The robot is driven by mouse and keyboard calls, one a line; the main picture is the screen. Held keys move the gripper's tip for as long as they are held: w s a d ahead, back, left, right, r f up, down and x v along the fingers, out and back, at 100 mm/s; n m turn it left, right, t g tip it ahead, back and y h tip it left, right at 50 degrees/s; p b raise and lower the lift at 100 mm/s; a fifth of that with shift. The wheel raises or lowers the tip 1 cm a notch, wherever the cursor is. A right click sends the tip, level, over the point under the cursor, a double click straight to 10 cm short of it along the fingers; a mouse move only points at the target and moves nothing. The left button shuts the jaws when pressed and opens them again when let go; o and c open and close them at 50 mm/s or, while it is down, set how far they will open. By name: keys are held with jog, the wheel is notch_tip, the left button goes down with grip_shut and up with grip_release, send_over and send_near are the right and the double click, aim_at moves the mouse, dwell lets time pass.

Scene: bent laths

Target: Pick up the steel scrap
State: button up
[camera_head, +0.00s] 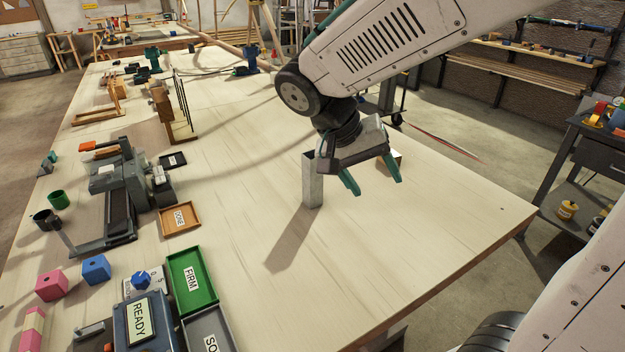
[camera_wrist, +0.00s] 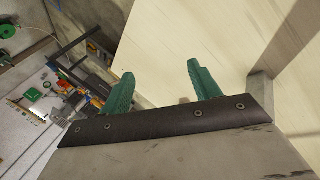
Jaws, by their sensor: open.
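A tall grey metal-looking piece (camera_head: 312,182), which looks like the steel scrap, stands upright on the pale wooden table in the head view. My gripper (camera_head: 371,176) is just to its right, with two green fingers apart and pointing down. The gripper's body overlaps the piece's upper right edge in the picture, and I cannot tell whether they touch. In the wrist view my gripper (camera_wrist: 160,72) has bare table between its fingers and holds nothing. A grey-brown upright shape at the right of that view may be the same piece, but I cannot be sure.
A green FIRM tray (camera_head: 212,306), an orange-brown tray (camera_head: 163,232) and a READY device (camera_head: 121,322) stand to the left. The table's right and front areas are clear up to its edge.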

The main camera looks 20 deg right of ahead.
jog(key=w+a+f+m+h, duration=0.2)
jog(key=w+a+f+h, duration=0.1)
jog(key=w, duration=0.4)
jog(key=m+t+h, duration=0.3)
jog(key=m+t, duration=0.1)
jog(key=m, duration=0.2)
send_near(304, 168)
jog(key=d+f, duration=0.2)
jog(key=d, duration=0.1)
jog(key=d+f, duration=0.1)
jog(key=d, duration=0.1)
jog(key=shift+s+d+f, duration=0.15)
jog(key=shift+s+f, duration=0.05)
jog(key=shift+f, duration=0.05)
jog(key=shift+w+r+m+t+h, duration=0.3)
jog(key=shift+w+m+h, duration=0.1)
jog(key=shift+w+m, duration=0.15)
jog(key=shift+w+d+f+m, duration=0.1)
jog(key=shift+d+f+m, duration=0.05)
jog(key=shift+m, duration=0.1)
jog(key=shift+x, duration=0.9)
jog(key=x, duration=0.5)
jog(key=shift+d+r, duration=0.2)
jog(key=shift+d, duration=0.2)
jog(key=c, duration=1.3)
